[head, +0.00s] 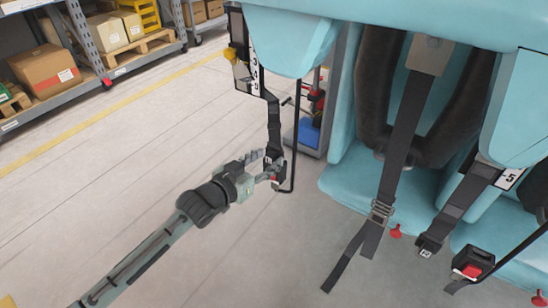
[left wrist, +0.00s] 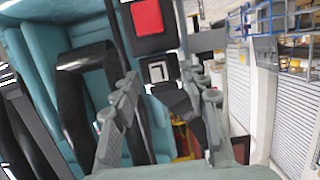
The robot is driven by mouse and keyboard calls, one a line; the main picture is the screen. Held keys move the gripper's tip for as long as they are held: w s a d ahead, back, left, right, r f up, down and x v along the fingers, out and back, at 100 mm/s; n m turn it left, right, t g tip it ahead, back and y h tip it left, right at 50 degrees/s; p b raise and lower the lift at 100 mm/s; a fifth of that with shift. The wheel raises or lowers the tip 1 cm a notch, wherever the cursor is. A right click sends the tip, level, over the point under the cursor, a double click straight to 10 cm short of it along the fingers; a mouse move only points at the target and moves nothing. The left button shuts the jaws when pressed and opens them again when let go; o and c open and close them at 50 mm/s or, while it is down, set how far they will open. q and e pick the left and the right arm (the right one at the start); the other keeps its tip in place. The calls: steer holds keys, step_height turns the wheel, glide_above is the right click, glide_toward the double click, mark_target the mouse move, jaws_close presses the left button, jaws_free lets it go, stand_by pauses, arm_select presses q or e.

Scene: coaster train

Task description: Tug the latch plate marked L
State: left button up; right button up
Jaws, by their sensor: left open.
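The latch plate marked L (left wrist: 158,72) shows in the left wrist view as a dark plate with a white label. It sits right against a black buckle with a red button (left wrist: 147,17); how deep it sits in the buckle I cannot tell. In the head view the buckle (head: 278,177) and plate hang at the lower end of a black strap (head: 273,125). My left gripper (head: 270,172) is open at the plate, with its fingers to either side of it in the left wrist view (left wrist: 162,115). Contact is unclear. My right gripper is out of view.
Teal seats (head: 360,180) with dark padded restraints (head: 378,80) stand at the right. A second latch plate (head: 427,247) hangs near another red-button buckle (head: 472,264). A blue-and-red cart (head: 312,125) stands behind the strap. Shelves with boxes (head: 45,75) are at the upper left; floor between is clear.

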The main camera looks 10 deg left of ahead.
arm_select(q)
steer(key=v, duration=1.2)
steer(key=s+a+f+n+g+y, duration=0.1)
steer(key=s+a+f+g+y, duration=0.15)
steer(key=f, duration=0.85)
steer(key=s+a+f+n+g+y, duration=0.1)
steer(key=s+a+f+g+y, duration=0.2)
steer(key=f, duration=0.8)
steer(key=s+a+f+g, duration=0.2)
steer(key=s+f+g, duration=0.4)
steer(key=s+f, duration=0.6)
steer(key=shift+s+f+y, duration=0.4)
steer(key=shift+s+y, duration=0.05)
steer(key=shift+s, duration=0.8)
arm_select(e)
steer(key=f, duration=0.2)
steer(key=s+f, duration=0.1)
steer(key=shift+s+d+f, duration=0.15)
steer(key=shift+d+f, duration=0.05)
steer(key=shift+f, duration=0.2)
arm_select(q)
steer(key=shift+d, duration=0.1)
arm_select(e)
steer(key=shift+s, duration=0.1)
